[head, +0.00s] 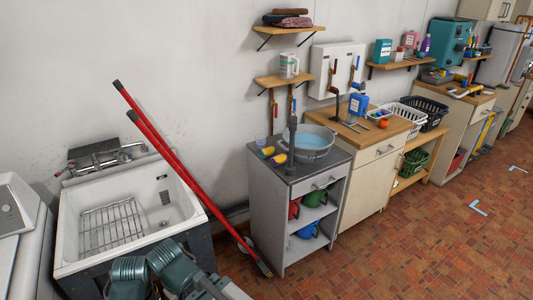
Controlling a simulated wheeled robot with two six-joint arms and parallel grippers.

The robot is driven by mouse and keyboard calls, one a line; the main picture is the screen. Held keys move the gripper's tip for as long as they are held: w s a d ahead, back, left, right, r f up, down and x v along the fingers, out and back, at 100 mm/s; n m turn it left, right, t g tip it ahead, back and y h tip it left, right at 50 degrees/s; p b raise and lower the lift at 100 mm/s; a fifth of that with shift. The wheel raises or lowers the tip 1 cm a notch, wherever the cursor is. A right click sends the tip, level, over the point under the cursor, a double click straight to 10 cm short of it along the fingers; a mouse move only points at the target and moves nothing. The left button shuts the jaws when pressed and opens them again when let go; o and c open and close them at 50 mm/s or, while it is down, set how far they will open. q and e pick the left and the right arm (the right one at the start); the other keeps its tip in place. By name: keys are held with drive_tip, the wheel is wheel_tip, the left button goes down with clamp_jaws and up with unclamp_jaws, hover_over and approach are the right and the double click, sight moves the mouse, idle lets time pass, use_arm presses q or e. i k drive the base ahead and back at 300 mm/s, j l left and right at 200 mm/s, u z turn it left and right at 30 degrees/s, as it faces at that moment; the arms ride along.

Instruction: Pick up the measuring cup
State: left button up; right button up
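A small clear cup (260,140) stands upright at the back left of the dark top of the grey cabinet (317,172). It is see-through and too small to make out any markings. A white jug-like container (288,66) with green marks stands on the wooden wall shelf above. I cannot tell for certain which of the two is the measuring cup. Parts of my arms show at the bottom edge, in front of the white tub. Neither gripper's fingers are in view, and nothing touches either container.
Two long red handles (172,148) lean across the white utility tub (75,253), left of the cabinet. A wooden-topped cabinet (378,168) adjoins on the right.

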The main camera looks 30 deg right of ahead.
sight(261, 141)
drive_tip(key=z, duration=1.4)
drive_tip(key=i+l+z, duration=0.2)
drive_tip(key=i+z, duration=0.15)
drive_tip(key=i, duration=0.3)
drive_tip(key=i+z, duration=0.35)
drive_tip(key=i, duration=0.3)
drive_tip(key=i+j, duration=0.15)
